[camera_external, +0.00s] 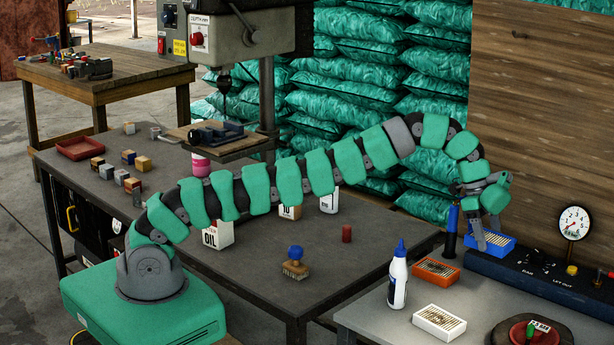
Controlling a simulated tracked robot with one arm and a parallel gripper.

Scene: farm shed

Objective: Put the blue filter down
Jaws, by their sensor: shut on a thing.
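The blue filter (503,241) is a flat box with a pale pleated top, at the right above the back of the grey bench (365,322). My gripper (481,240) reaches down to it from above and is shut on it. The fingers cover part of its left side. I cannot tell whether its underside touches the bench. An orange filter (436,270) and a white filter (439,321) of similar shape lie on the bench in front of it.
A white glue bottle (397,278) stands left of the filters. A dark tube with a blue top (451,230) stands close by the gripper's left. A control panel with a gauge (574,223) is to the right. A round dark object (500,335) sits at front right.

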